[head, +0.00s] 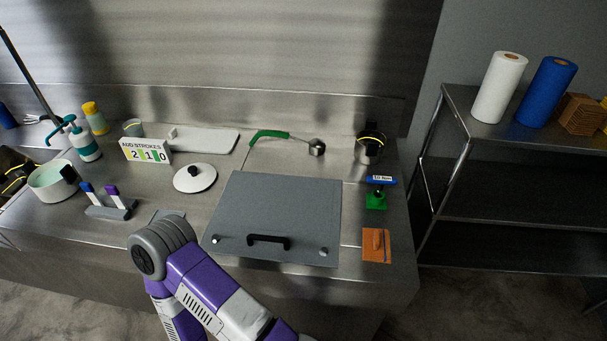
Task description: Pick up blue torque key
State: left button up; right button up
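A blue bar (381,180) with a white label that seems to read 10 Nm is at the right end of the steel counter. It looks like the handle of the blue torque key. It is just above a green block (376,200); I cannot tell whether the two are joined. A purple and white arm of mine reaches in at the bottom centre, with a grey round joint over the counter's front edge. Neither gripper shows, and nothing of mine is close to the blue bar.
A grey griddle cover (275,205) with a black handle lies left of the key. An orange block (376,245) is in front, a dark pot (370,149) behind. A lid (195,178), a rack with blue and purple handles (110,208) and a shelf (500,128) flank them.

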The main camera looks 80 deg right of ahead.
aim_at(381, 181)
jog(key=u, duration=0.9)
jog(key=k, duration=2.65)
jog(key=z, duration=0.85)
